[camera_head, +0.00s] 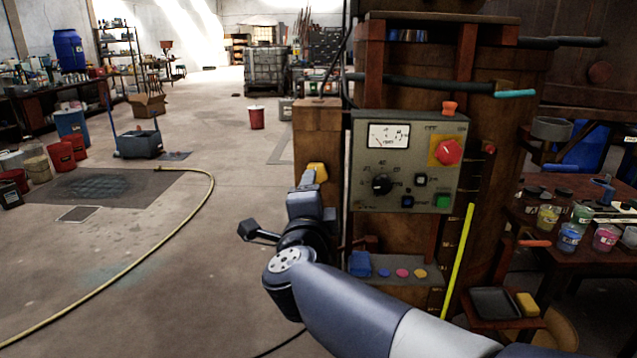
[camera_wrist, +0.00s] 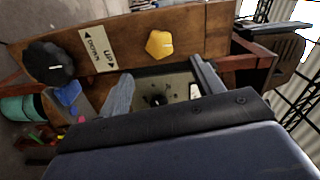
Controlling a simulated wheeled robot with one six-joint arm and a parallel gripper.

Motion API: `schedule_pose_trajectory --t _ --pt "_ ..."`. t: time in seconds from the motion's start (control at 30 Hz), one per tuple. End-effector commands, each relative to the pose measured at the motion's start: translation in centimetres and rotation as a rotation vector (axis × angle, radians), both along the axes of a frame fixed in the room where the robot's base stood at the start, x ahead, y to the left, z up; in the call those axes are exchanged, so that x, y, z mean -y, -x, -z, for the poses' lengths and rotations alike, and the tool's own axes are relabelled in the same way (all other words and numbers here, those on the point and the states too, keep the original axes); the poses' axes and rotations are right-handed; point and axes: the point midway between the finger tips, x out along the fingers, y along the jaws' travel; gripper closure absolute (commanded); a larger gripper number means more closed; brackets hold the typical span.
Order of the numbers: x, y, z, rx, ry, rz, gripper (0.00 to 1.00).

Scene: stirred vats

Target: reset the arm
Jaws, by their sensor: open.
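My arm reaches up from the bottom right of the head view to my gripper (camera_head: 306,192), beside the wooden post left of the control panel. In the wrist view my gripper (camera_wrist: 160,82) is open, with its two fingers apart and nothing between them. A yellow knob (camera_wrist: 160,44) on a wooden board lies just beyond the fingertips. A yellow piece (camera_head: 317,172) also shows at the gripper's tip in the head view. I cannot tell whether the gripper touches it.
A grey control panel (camera_head: 408,160) with a gauge, a black dial and a red button stands right of my gripper. In the wrist view a black knob (camera_wrist: 50,62) and a DOWN/UP label (camera_wrist: 98,48) sit on the board. A yellow hose (camera_head: 165,240) crosses open floor at left.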

Motion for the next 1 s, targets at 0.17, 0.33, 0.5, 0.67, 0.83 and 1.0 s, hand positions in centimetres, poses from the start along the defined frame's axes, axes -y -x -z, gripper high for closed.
schedule_pose_trajectory --t 0.17,0.33,0.5,0.67,0.83,1.0 --pt "0.2 -2.6 0.1 -0.001 0.002 0.003 0.37" --pt "0.3 -5.9 0.1 0.000 0.002 0.004 0.37" --pt "0.3 -8.5 0.0 -0.001 0.001 0.002 0.37" --pt "0.4 -10.0 0.0 0.000 0.002 0.001 0.37" --pt "0.4 -10.3 -0.1 0.000 0.019 0.000 0.37" --pt "0.4 -10.3 0.0 0.000 0.023 0.000 0.37"
